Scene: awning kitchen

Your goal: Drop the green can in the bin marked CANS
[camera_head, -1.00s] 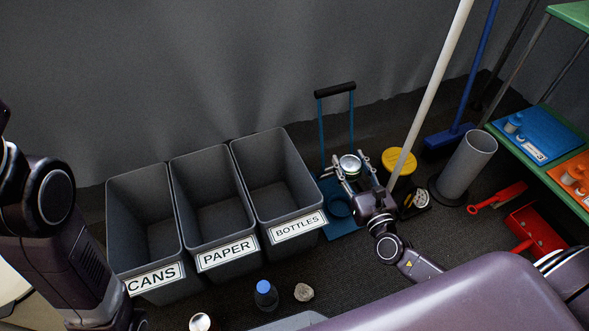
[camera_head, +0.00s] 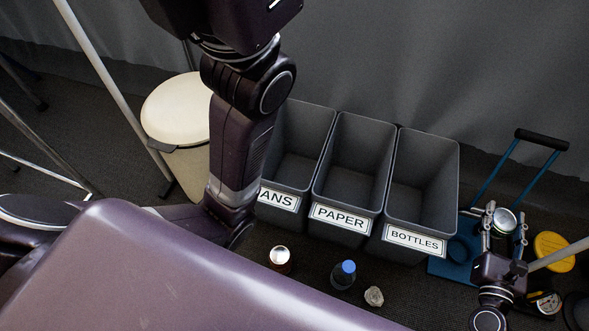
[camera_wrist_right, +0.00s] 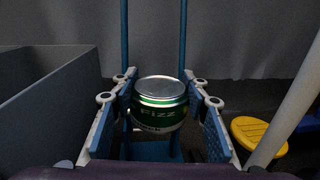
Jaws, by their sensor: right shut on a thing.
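The green can (camera_wrist_right: 160,105), with a silver top and the word Fizz, is upright between the fingers of my right gripper (camera_wrist_right: 160,108) in the right wrist view. In the head view the can's silver top (camera_head: 503,221) shows between the fingertips of the right gripper (camera_head: 504,228), to the right of the bins. The CANS bin (camera_head: 300,130) is the leftmost of three grey bins. My left arm covers its left side and the first letter of its label. My left gripper is not in view.
The PAPER bin (camera_head: 355,150) and BOTTLES bin (camera_head: 425,170) stand between the can and the CANS bin. A blue trolley (camera_head: 450,264) is by the right gripper. A blue-capped bottle (camera_head: 343,275), another can (camera_head: 280,257) and a crumpled lump (camera_head: 374,296) lie before the bins.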

